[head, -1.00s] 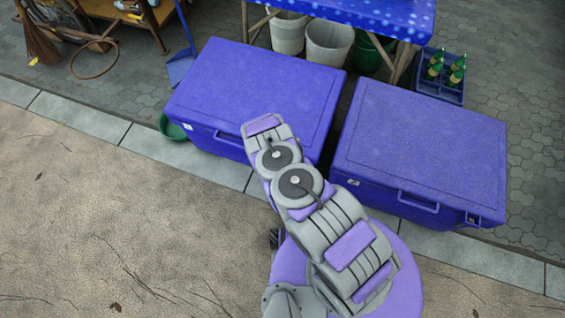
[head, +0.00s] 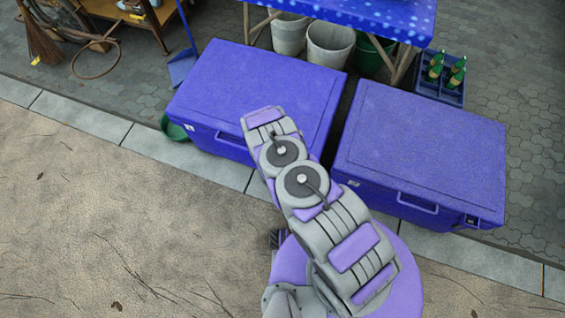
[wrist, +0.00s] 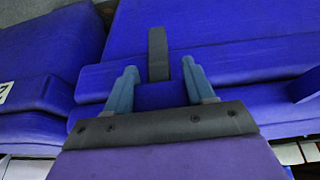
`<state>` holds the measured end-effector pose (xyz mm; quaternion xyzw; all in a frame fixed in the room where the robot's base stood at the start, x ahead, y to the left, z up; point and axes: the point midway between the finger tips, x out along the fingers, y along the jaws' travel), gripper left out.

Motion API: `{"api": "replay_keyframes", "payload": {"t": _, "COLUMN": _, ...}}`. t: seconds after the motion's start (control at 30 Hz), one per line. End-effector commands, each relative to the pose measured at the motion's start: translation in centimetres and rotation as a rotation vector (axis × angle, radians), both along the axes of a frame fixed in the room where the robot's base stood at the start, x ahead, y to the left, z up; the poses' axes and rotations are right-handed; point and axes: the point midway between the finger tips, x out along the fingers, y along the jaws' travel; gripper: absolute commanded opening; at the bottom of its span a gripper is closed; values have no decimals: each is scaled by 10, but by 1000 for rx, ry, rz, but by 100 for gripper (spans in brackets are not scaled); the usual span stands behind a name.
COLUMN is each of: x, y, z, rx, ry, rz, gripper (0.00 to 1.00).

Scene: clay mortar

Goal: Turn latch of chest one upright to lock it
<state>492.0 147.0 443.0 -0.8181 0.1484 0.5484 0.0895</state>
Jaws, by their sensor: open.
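My gripper (wrist: 160,88) shows in the wrist view with its two blue-grey fingers apart. A dark grey latch bar (wrist: 157,50) stands upright in the picture against a blue chest (wrist: 225,60), just beyond and between the fingertips. A blue block lies between the fingers below the bar; I cannot tell whether a finger touches it. In the head view my arm hides my gripper and this latch. The left chest (head: 255,85) and right chest (head: 420,140) are both closed. I cannot tell which one is chest one.
A second chest (wrist: 40,60) with a partly cut-off white label stands left in the wrist view, across a narrow gap. A handle (wrist: 305,85) juts out at right. Buckets (head: 328,45) and a bottle crate (head: 440,80) stand behind the chests. The pavement in front is clear.

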Motion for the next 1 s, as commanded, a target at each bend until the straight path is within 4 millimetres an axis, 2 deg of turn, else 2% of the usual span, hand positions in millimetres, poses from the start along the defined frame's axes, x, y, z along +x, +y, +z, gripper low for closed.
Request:
{"api": "replay_keyframes", "payload": {"t": 0.03, "x": -3, "y": 3, "z": 13, "rx": 1, "ry": 1, "rz": 0, "gripper": 53}}
{"api": "replay_keyframes", "payload": {"t": 0.1, "x": -8, "y": 4, "z": 26, "rx": 2, "ry": 3, "rz": 0, "gripper": 53}}
{"api": "replay_keyframes", "payload": {"t": 0.6, "x": -40, "y": 19, "z": 109, "rx": 0, "ry": 1, "rz": 2, "gripper": 53}}
{"api": "replay_keyframes", "payload": {"t": 0.8, "x": -47, "y": 21, "z": 124, "rx": -2, "ry": 2, "rz": 0, "gripper": 53}}
{"api": "replay_keyframes", "payload": {"t": 1.0, "x": -48, "y": 21, "z": 126, "rx": -1, "ry": 0, "rz": 1, "gripper": 53}}
